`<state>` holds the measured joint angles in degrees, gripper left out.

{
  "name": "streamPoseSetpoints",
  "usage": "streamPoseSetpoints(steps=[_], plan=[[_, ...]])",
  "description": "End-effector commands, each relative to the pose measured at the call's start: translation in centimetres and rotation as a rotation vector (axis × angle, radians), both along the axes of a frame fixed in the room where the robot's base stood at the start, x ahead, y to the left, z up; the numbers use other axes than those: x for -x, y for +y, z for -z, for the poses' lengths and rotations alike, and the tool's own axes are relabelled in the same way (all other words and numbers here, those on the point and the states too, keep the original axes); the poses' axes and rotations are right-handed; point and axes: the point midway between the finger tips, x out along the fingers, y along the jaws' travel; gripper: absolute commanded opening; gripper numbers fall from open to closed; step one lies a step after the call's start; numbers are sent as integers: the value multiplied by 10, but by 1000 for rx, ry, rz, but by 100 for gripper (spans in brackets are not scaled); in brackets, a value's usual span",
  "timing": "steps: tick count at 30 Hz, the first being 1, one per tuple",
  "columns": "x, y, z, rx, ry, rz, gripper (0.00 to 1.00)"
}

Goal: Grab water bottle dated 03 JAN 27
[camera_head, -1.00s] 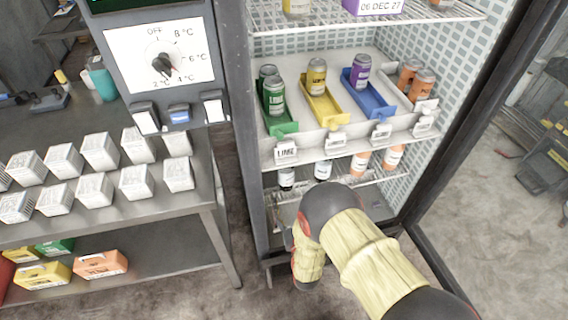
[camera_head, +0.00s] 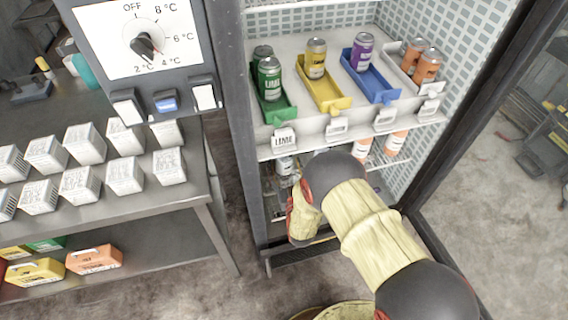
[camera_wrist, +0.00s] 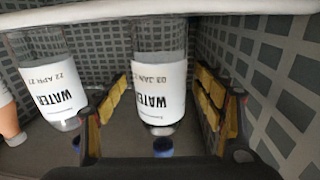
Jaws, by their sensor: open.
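The water bottle dated 03 JAN (camera_wrist: 161,85), its year hard to read, is clear with a white label and appears inverted in the wrist view. My gripper (camera_wrist: 158,110) is open, with one yellow-padded finger on each side of this bottle; I cannot tell whether either finger touches it. A second water bottle, marked 22 APR (camera_wrist: 52,88), stands to the left, outside the left finger. In the head view, my arm reaches into the fridge below the can shelf and hides the gripper.
An orange-bodied bottle (camera_wrist: 8,115) is at the wrist view's left edge. The tiled fridge wall (camera_wrist: 285,75) is close on the right. In the head view, the can shelf (camera_head: 300,150) hangs over the arm, and a counter with white boxes (camera_head: 205,190) stands left.

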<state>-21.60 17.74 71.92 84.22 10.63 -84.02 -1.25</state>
Motion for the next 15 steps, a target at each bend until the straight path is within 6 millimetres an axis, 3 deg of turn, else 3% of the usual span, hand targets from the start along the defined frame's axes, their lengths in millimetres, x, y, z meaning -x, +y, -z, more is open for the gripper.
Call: streamPoseSetpoints(steps=[4, 11, 15], plan=[[-12, 2, 1, 0, 0, 0, 69], [-13, 3, -1, 0, 1, 0, 69], [-13, 3, -1, 0, 0, 0, 62]])
